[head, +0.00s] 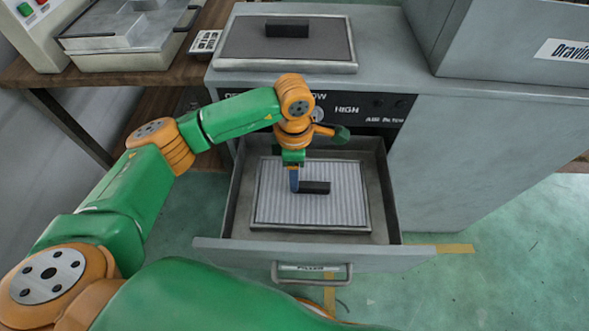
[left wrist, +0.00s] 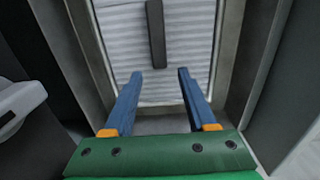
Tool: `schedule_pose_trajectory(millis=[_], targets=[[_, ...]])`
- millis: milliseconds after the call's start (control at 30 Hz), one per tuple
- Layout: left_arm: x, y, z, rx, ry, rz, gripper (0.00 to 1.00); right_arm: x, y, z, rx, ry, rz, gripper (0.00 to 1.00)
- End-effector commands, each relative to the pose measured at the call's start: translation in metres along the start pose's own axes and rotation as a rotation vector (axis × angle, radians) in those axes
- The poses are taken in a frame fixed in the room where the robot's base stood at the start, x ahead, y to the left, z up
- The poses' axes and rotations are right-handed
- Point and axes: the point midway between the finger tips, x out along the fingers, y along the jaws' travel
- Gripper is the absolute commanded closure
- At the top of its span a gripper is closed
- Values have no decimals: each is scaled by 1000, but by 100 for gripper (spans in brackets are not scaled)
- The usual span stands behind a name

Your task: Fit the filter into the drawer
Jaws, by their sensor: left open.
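The filter, a pleated white panel in a thin grey frame (head: 330,212), lies in the open drawer (head: 385,190) with a dark bar handle (head: 316,188) on its middle. Its pleats (left wrist: 190,35) and its handle (left wrist: 156,35) also show in the left wrist view. My left gripper (head: 294,182) is over the filter, at the left end of the handle. In the left wrist view my left gripper (left wrist: 160,73) is open, its blue fingers apart and nothing between them; the handle's near end lies just beyond the fingertips. My right gripper is not in view.
A dark panel with a black handle (head: 288,52) lies on the cabinet top (head: 390,50). The drawer's front has a bar pull (head: 312,272). A grey box (head: 510,40) stands right, a wooden bench (head: 100,75) left.

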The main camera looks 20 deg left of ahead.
Motion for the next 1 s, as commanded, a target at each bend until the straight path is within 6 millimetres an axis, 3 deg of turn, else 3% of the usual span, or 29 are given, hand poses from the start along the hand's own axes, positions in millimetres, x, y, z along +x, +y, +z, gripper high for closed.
schedule_pose_trajectory(millis=[67,100,400,500,1000], targets=[[-21,0,0,0,0,0,43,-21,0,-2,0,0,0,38],[-25,1,1,1,-3,4,43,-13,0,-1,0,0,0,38],[-108,1,0,0,-2,4,43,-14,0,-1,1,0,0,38],[-123,0,0,1,-1,2,43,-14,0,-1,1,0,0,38],[-130,0,0,0,0,0,43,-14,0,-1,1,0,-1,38]])
